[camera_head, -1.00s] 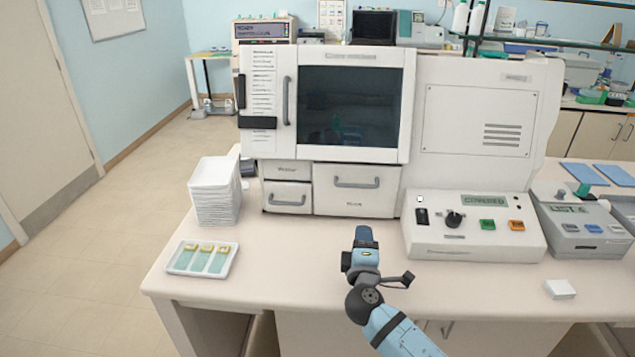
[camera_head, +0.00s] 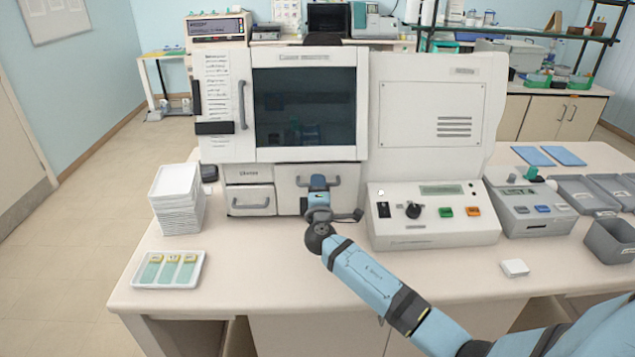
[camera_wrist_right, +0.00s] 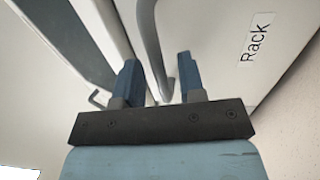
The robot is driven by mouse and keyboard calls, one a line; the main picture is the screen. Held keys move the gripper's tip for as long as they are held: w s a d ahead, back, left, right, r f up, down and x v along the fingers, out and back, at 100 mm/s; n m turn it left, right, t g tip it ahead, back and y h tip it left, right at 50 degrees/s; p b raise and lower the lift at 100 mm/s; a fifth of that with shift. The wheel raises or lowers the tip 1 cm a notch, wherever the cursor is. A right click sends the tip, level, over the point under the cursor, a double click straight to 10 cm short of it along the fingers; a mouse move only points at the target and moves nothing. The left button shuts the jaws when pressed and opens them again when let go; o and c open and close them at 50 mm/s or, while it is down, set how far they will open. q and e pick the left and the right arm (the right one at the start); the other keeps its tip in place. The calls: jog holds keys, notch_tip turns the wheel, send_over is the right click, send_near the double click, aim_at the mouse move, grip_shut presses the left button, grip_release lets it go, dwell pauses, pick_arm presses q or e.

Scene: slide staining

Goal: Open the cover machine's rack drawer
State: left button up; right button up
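The cover machine (camera_head: 208,160) stands on the bench. Its rack drawer (camera_head: 348,200) is the wide white front below the dark window and looks shut. In the right wrist view the drawer front (camera_wrist_right: 225,25) carries the label "Rack", and its grey bar handle (camera_wrist_right: 147,40) runs between my fingers. My right gripper (camera_head: 318,181) is at this handle and hides its middle in the head view. In the right wrist view the gripper (camera_wrist_right: 160,80) is open, with one finger on each side of the bar and gaps visible. My left gripper is not in view.
Left of the drawer is a smaller drawer (camera_head: 250,201). A stack of white trays (camera_head: 177,200) and a slide tray (camera_head: 170,270) lie at the left. A control panel (camera_head: 430,230) stands close right of my gripper. The bench (camera_head: 260,270) in front is clear.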

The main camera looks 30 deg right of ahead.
jog(key=shift+w+d+r, duration=0.1)
jog(key=shift+w+d, duration=0.2)
jog(key=shift+w, duration=0.15)
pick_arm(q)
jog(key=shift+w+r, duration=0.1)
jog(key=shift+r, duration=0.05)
pick_arm(e)
grip_shut()
jog(key=shift+s+a, duration=0.1)
jog(key=shift+s, duration=0.05)
